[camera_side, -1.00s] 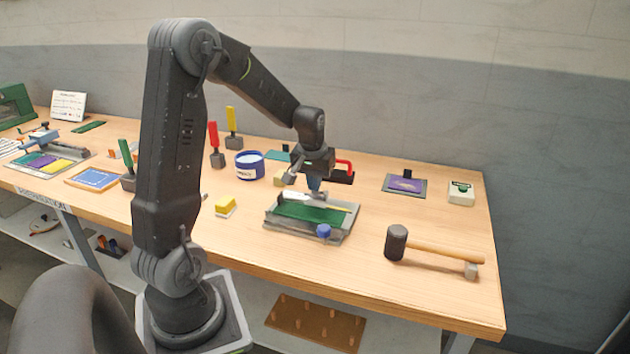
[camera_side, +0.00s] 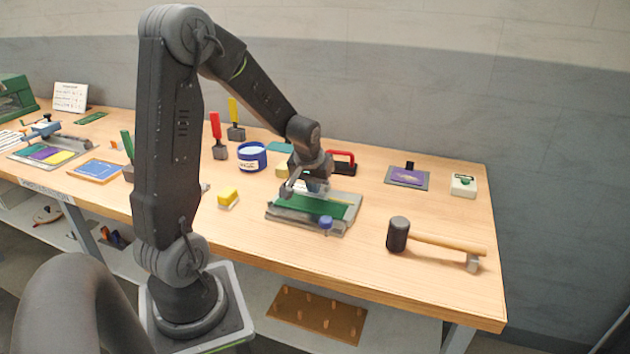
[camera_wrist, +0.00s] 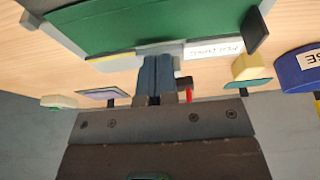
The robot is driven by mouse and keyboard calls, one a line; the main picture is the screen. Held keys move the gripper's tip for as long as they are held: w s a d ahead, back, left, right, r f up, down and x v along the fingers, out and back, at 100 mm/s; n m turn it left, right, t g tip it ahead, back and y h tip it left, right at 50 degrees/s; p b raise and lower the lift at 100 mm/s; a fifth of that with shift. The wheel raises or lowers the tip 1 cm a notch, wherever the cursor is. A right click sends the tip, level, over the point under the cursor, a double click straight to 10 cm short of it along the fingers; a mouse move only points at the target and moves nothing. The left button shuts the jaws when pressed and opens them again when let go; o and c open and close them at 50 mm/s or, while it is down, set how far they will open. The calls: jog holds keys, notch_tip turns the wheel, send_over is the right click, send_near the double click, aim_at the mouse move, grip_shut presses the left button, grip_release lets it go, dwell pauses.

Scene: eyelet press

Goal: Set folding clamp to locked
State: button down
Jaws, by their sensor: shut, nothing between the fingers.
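A low fixture with a grey frame (camera_side: 280,214) and a green bed (camera_side: 335,210) stands near the middle of the bench; it looks like the folding clamp. A blue knob (camera_side: 326,222) is at its front right corner. My gripper (camera_side: 318,186) is over the back part of the fixture and hides some of it. In the wrist view my gripper (camera_wrist: 155,75) is shut, its blue-grey fingers together and empty, close to the fixture's edge with a white label (camera_wrist: 214,48). I cannot tell whether the fingers touch it, or the clamp's state.
A mallet (camera_side: 440,243) lies to the right of the fixture. A red handle (camera_side: 342,156) stands behind. A purple pad (camera_side: 408,177) and white box (camera_side: 463,186) are at back right. Bench in front is clear.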

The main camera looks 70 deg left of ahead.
dwell(0.7)
jog(key=s+d+v, duration=0.1)
jog(key=v, duration=0.8)
jog(key=w+a+r+m+g+h, duration=0.2)
jog(key=w+a+m+h, duration=0.3)
jog(key=a, duration=0.3)
jog(key=w+a+r+m+g+h, duration=0.25)
jog(key=w+a+m, duration=0.25)
jog(key=a+m, duration=0.3)
jog(key=s+d+r+x, duration=0.1)
jog(key=d+x, duration=0.1)
jog(key=x, duration=0.9)
jog(key=shift+n, duration=0.4)
jog(key=shift+d+r+t+y, duration=0.1)
jog(key=shift+t+y, duration=0.15)
jog(key=shift+s+d, duration=0.55)
jog(key=shift+d, duration=0.2)
